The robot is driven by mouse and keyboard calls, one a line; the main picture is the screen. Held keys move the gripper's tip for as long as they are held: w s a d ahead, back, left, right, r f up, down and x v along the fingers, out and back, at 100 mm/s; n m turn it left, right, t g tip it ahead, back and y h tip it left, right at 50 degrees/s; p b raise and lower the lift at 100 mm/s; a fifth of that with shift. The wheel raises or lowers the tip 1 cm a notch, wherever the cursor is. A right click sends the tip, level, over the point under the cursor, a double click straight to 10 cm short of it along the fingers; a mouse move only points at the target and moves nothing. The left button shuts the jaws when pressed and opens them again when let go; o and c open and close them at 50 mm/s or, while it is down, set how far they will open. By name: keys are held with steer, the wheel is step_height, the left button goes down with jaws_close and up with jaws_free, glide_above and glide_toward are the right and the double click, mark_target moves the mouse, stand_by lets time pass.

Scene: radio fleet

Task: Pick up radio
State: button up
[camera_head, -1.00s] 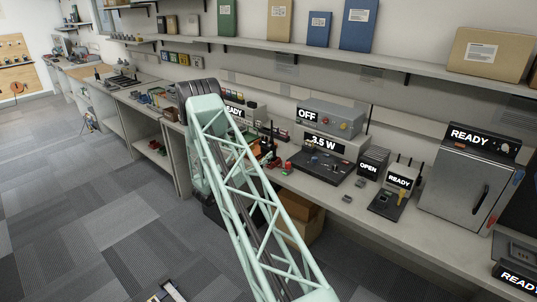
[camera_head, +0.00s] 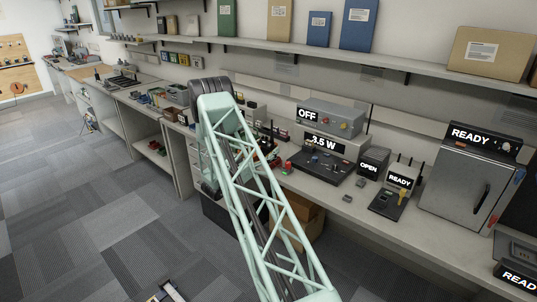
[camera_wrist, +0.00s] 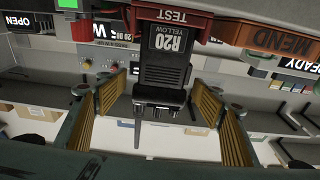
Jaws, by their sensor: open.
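A dark radio labelled "R20 YELLOW" (camera_wrist: 165,58) fills the upper middle of the wrist view, appearing upside down, with its knobs and thin antenna toward the bottom of the picture. Its other end is by a red holder marked "TEST" (camera_wrist: 172,17). My gripper (camera_wrist: 160,100) is open, its yellow-ribbed fingers to the left and right of the radio with a gap on each side. The fingers do not appear to touch it. In the head view my green lattice arm hides the gripper, and I cannot tell which dark item there is this radio.
An orange-red holder marked "MEND" (camera_wrist: 290,42) is at the right of the wrist view. In the head view, a grey "OFF" unit (camera_head: 335,117), a black tester board (camera_head: 320,168) and a "READY" oven (camera_head: 465,185) stand on the bench. A shelf (camera_head: 300,47) runs above.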

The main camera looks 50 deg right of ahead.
steer(key=shift+d+r, duration=0.15)
steer(key=shift+d, duration=0.75)
